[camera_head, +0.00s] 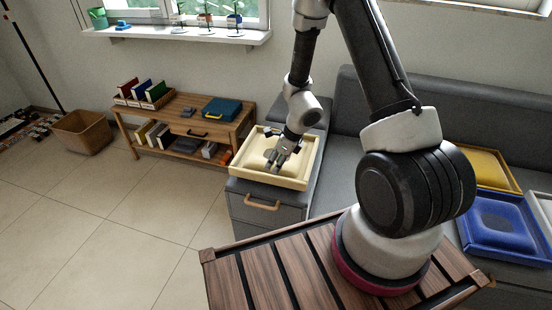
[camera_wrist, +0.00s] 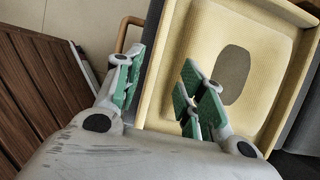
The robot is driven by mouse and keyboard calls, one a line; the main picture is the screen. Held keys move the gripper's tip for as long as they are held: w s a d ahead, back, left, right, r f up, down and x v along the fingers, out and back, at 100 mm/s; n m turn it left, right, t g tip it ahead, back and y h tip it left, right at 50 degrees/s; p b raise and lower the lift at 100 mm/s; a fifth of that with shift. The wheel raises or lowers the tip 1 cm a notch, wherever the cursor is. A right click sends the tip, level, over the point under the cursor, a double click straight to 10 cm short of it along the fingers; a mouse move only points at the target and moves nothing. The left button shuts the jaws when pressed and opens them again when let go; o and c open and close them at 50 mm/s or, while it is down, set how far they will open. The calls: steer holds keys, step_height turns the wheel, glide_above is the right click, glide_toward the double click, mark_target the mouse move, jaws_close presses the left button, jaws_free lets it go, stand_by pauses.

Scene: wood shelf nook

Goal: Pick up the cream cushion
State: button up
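The cream cushion (camera_head: 244,168) is a pale yellow square with a raised rim. It lies flat on a grey drawer unit beside the sofa. It also fills the upper right of the wrist view (camera_wrist: 211,42), with a dark oval patch in its middle. My gripper (camera_head: 277,160) is over the cushion, pointing down. In the wrist view my gripper (camera_wrist: 164,68) has its green-padded fingers apart, with the cushion's left rim between them in the picture. One finger appears outside the rim, the other over the inner part. I cannot tell whether either touches it.
The grey drawer unit (camera_head: 270,212) has a wooden handle. A grey sofa (camera_head: 340,160) stands to the right with a yellow cushion (camera_head: 487,165) and a blue cushion (camera_head: 490,235). A low wooden shelf (camera_head: 180,115) and a wicker basket (camera_head: 83,133) are at left. The tiled floor there is clear.

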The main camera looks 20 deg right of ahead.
mark_target(266, 175)
steer(key=x, duration=0.6)
steer(key=shift+a+f, duration=0.25)
steer(key=shift+a, duration=0.2)
steer(key=shift+c, duration=0.4)
jaws_close()
